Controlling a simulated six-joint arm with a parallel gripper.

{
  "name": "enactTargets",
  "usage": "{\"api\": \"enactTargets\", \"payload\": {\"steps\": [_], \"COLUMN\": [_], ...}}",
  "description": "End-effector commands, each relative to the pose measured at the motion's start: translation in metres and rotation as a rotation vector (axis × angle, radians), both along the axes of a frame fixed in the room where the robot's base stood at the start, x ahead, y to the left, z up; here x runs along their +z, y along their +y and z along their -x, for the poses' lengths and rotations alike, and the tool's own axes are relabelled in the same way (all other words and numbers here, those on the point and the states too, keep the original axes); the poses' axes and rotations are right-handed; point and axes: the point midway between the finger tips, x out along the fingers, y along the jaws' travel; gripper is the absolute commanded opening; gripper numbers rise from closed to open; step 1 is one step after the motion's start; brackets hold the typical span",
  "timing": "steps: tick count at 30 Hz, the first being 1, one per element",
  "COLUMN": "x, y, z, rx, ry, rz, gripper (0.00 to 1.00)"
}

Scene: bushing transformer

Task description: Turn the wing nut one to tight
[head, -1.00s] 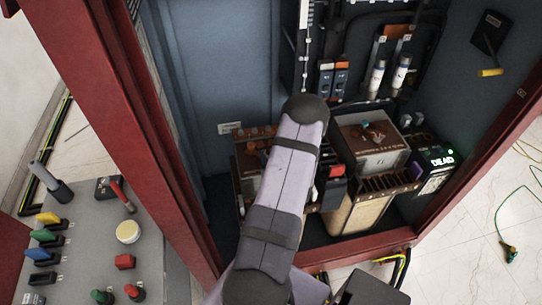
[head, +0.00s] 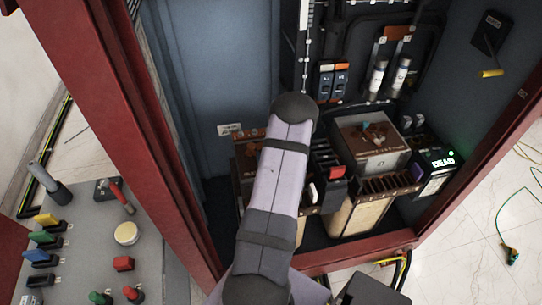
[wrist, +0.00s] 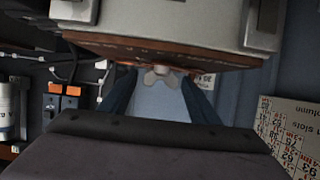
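A pale metal wing nut (wrist: 163,77) shows in the wrist view, at the edge of a brown board (wrist: 165,48) under a light grey box. My gripper (wrist: 160,80) has its two dark blue fingers apart, one on each side of the wing nut. A small gap shows on the left; the right finger is close to the right wing, and I cannot tell whether it touches. In the head view my arm hides the gripper and this wing nut. The transformer box (head: 368,145) stands in the cabinet, right of my arm.
Orange-topped switches (head: 333,80) and white fuses (head: 400,72) are on the cabinet's back wall. A lit "DEAD" display (head: 443,162) stands at the right. The red cabinet frame (head: 130,130) bounds the opening. A control panel (head: 95,240) with coloured knobs is at the left.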

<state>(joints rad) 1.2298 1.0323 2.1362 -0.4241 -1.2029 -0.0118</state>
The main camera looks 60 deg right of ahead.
Motion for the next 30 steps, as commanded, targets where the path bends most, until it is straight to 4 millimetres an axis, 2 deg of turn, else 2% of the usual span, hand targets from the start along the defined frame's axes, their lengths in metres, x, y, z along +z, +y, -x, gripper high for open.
{"api": "enactTargets", "payload": {"steps": [8,24,30], "x": [0.001,0.023,0.028], "y": [0.003,0.041,0.048], "z": [0.003,0.042,0.047], "rx": [0.000,-0.002,-0.001], "ry": [0.000,0.001,0.000], "rz": [0.000,0.001,0.002], "gripper": [0.56,0.56,0.56]}}
